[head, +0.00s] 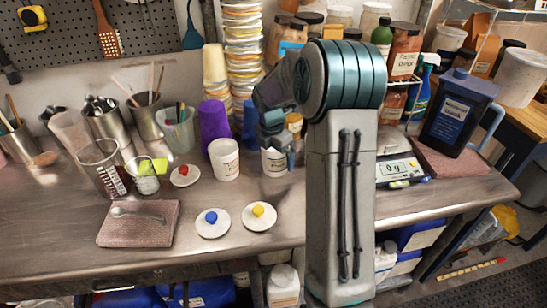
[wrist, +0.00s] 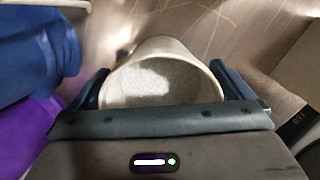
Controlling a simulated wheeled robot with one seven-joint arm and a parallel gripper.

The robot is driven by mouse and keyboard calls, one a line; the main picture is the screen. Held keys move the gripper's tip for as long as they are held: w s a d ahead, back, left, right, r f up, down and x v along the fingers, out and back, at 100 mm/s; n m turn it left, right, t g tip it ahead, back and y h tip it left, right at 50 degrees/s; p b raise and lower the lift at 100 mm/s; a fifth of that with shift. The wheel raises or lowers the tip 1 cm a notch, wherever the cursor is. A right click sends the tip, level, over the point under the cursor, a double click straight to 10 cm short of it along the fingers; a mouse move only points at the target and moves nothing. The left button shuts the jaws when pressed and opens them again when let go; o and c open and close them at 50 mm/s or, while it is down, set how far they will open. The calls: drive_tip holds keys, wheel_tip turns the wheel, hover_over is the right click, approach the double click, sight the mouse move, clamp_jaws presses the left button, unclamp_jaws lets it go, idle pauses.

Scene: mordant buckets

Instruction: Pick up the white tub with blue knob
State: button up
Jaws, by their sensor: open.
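A white round lid with a blue knob (head: 211,218) lies flat on the steel bench in the head view. An open white tub (head: 273,165) stands behind it to the right, lidless, with no blue knob visible on it. My gripper (head: 279,148) is at this tub's upper part. In the wrist view the tub (wrist: 162,82) is between my open fingers (wrist: 160,86), one on each side of its rim. I cannot tell whether either finger touches it. A second white tub (head: 225,160) stands to its left.
Lids with a yellow knob (head: 258,211) and a red knob (head: 184,171) lie nearby. Purple cups (head: 213,125) and blue cups (head: 249,125) stand close behind on the left. A scale (head: 400,169) is on the right. The front of the bench is mostly clear.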

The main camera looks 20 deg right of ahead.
drive_tip(key=c, duration=1.1)
drive_tip(key=shift+r, duration=0.1)
